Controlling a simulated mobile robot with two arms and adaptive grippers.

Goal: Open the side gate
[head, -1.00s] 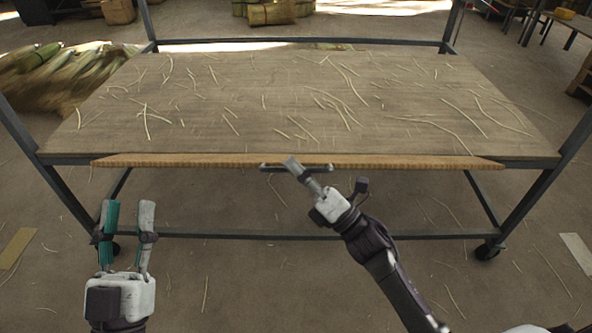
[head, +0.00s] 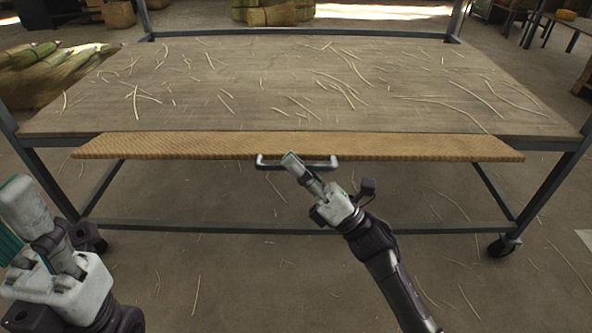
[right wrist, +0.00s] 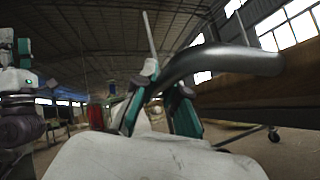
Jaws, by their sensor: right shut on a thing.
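The side gate (head: 200,147) is a long tan woven-textured panel along the near edge of the wooden-topped cart. It leans outward toward me. A grey metal bar handle (head: 326,164) sits at the middle of its lower edge. My right gripper (head: 293,163) is shut on the handle, left of its middle. In the right wrist view the curved handle (right wrist: 225,60) runs across my right gripper's teal fingers (right wrist: 158,105). My left gripper (head: 28,225) is at the lower left, away from the gate, partly cut off by the frame edge. Its finger gap is not clear.
The cart top (head: 330,85) holds scattered straw strands. Its dark metal frame has legs at both sides and a caster (head: 503,246) at right. Bundles (head: 45,75) lie behind left. The floor in front is clear except for loose straw.

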